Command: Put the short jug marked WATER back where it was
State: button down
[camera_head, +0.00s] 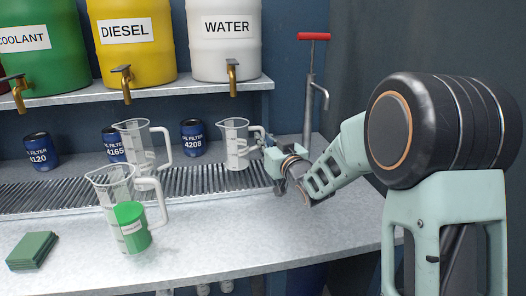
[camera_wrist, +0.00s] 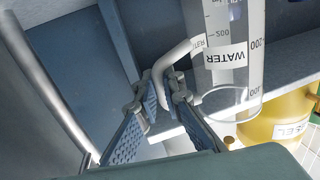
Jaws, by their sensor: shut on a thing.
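The short clear jug marked WATER (camera_head: 235,150) is upright over the slatted drip tray (camera_head: 190,184), below and near the white WATER barrel's tap. I cannot tell whether its base touches the tray. In the wrist view the jug (camera_wrist: 240,85) shows its WATER label and measuring marks. My gripper (camera_head: 262,143) is at the jug's right side. In the wrist view my gripper (camera_wrist: 162,88) has its two fingers closed around the jug's white handle. The jug appears empty.
The white WATER barrel (camera_head: 224,45), yellow DIESEL barrel (camera_head: 135,40) and green COOLANT barrel (camera_head: 40,60) stand on the shelf. The front right bench is clear.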

jog(key=shift+f+b, duration=0.7)
jog(key=shift+f, duration=0.9)
jog(key=shift+f, duration=0.1)
jog(key=shift+f+b, duration=0.15)
jog(key=shift+b, duration=0.15)
jog(key=c, duration=2.1)
grip_release()
jog(key=shift+r+p, duration=0.35)
jog(key=shift+p, duration=0.1)
jog(key=v, duration=1.2)
jog(key=shift+f, duration=0.15)
jog(key=shift+w+p, duration=0.1)
jog(key=shift+p, duration=0.2)
